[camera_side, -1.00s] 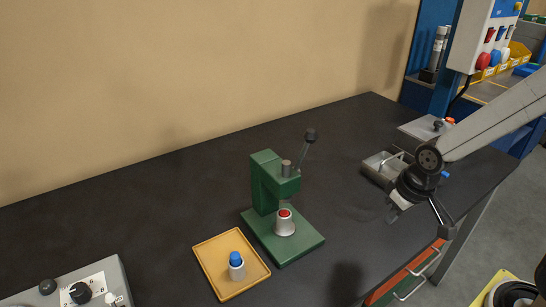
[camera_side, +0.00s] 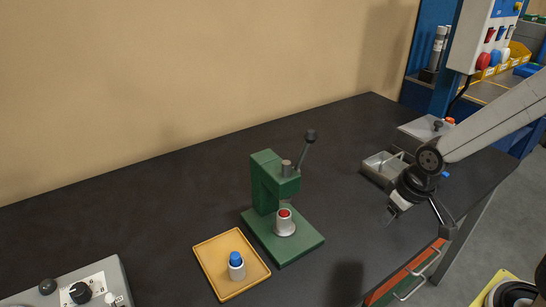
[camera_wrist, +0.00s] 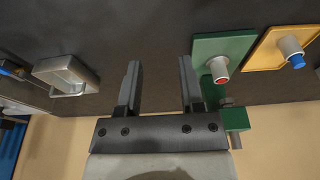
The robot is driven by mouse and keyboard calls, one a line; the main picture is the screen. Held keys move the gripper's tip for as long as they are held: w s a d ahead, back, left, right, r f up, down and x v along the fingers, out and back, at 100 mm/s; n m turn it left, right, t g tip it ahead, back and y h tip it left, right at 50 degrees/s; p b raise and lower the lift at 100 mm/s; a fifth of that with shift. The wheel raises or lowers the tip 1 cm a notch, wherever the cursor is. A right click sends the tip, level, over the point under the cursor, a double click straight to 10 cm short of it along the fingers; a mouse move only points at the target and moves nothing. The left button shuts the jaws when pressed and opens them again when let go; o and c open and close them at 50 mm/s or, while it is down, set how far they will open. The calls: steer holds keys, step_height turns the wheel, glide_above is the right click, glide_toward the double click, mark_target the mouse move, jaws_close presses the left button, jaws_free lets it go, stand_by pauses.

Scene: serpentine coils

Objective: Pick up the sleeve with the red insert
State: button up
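The sleeve with the red insert (camera_side: 285,224) is a light grey cylinder standing upright on the base of the green press (camera_side: 265,190), under its ram. In the wrist view this sleeve (camera_wrist: 219,70) is to the right of my fingers. My gripper (camera_side: 390,212) is over the right part of the table, right of the press and apart from it. In the wrist view my gripper (camera_wrist: 157,75) has its two fingers wide apart with nothing between them. A second sleeve with a blue insert (camera_side: 237,267) stands on the yellow tray (camera_side: 212,247).
A metal box with a handle (camera_side: 378,172) sits behind my gripper. The press lever (camera_side: 306,150) sticks up at the right. A grey control box (camera_side: 75,288) is at the front left. The table between press and gripper is clear.

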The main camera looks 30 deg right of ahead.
steer(key=o, duration=0.5)
